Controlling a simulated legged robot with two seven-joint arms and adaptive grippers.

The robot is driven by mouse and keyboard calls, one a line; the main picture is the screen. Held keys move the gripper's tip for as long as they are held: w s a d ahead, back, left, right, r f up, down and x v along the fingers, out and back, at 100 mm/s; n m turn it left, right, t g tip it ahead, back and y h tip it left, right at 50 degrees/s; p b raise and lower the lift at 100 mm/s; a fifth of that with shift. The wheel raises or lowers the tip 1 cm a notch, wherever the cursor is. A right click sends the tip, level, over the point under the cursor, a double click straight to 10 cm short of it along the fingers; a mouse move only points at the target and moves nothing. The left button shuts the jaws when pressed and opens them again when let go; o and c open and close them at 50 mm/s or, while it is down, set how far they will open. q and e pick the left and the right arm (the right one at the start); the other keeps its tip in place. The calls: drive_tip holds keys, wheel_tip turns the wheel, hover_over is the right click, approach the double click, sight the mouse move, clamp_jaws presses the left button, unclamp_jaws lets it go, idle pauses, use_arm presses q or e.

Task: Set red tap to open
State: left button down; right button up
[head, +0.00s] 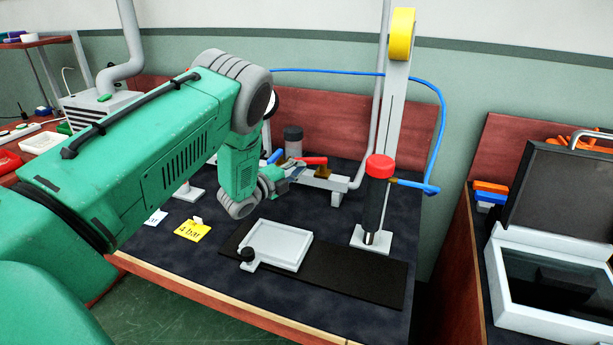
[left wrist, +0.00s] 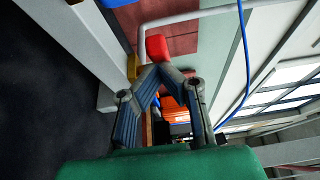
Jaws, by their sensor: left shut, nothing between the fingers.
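The red tap (head: 313,161) has a red lever on a brass-coloured body, mounted on a light grey pipe block at the back of the dark workbench. In the head view its lever reaches left from the body, roughly along the block. In the left wrist view the red lever (left wrist: 157,47) shows just past the fingertips, beside the brass part (left wrist: 132,66). My left gripper (head: 293,172) is at the lever's left end, its fingertips (left wrist: 157,70) together with nothing between them. I cannot tell whether they touch the lever. My right gripper is not in view.
A blue lever (head: 275,156) sits left of the red tap, partly hidden by my gripper. A black cylinder with a red cap (head: 380,166) stands on the right under a tall post. A blue hose (head: 437,130) arcs behind. A white tray (head: 302,262) lies in front.

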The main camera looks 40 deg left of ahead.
sight(297, 158)
use_arm(q)
drive_tip(key=shift+w+a+m+h+b, duration=0.7)
drive_tip(key=shift+w+a+h+b, duration=0.25)
drive_tip(key=shift+a+h, duration=0.2)
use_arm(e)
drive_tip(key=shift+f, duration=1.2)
use_arm(q)
drive_tip(key=shift+r, duration=0.15)
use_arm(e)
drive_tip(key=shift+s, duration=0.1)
